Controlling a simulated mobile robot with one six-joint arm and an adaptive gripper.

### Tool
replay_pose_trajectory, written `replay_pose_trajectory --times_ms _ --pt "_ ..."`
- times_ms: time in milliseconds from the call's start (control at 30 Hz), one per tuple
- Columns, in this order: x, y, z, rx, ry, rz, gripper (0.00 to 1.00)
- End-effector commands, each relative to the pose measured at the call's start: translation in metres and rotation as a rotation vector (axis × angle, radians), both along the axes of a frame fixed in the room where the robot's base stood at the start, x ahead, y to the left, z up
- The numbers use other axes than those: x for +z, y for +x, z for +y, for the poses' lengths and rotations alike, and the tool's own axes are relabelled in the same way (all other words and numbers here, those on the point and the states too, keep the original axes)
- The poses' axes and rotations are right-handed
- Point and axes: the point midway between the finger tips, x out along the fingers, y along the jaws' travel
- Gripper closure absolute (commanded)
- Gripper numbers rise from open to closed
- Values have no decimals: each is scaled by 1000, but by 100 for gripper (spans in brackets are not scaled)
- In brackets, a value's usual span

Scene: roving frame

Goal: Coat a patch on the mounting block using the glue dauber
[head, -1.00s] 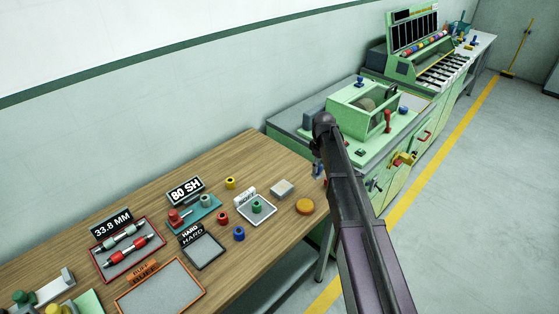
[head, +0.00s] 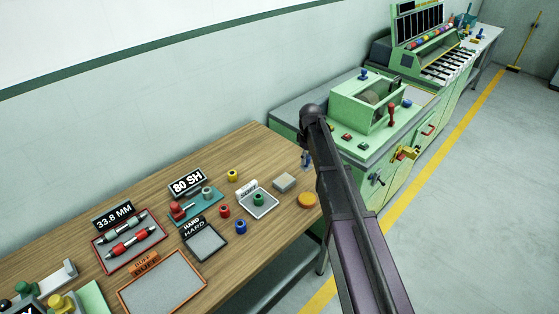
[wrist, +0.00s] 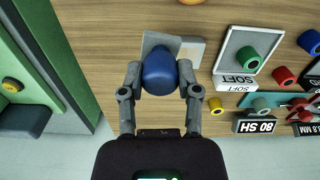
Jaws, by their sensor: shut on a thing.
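My gripper (wrist: 160,88) is shut on a rounded blue handle, which I take to be the glue dauber (wrist: 159,72). A flat grey piece shows just beyond the handle in the wrist view; I cannot tell whether it belongs to the dauber. A pale grey block (head: 285,182), likely the mounting block, lies near the table's right end. It also shows partly behind the handle in the wrist view (wrist: 193,50). I cannot tell whether the dauber touches it. In the head view my arm mostly hides my gripper (head: 306,161).
An orange disc (head: 307,200) lies beside the block. A SOFT tray (head: 265,208) with a green bushing, loose yellow, red and blue bushings, and a HARD tray (head: 205,241) lie to the left. A green machine bench (head: 375,150) stands beyond the table's right end.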

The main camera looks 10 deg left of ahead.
Motion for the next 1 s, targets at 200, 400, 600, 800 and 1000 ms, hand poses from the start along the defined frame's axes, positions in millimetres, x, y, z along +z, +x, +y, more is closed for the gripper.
replay_pose_trajectory --times_ms 200,400,600,800,1000 --pt "-3 -8 63 102 0 0 95" --pt "-4 -15 98 160 0 0 95" --pt "-4 -17 106 174 0 0 95" --pt "-4 -17 105 174 0 0 95" --pt "-11 -17 105 173 0 0 95"
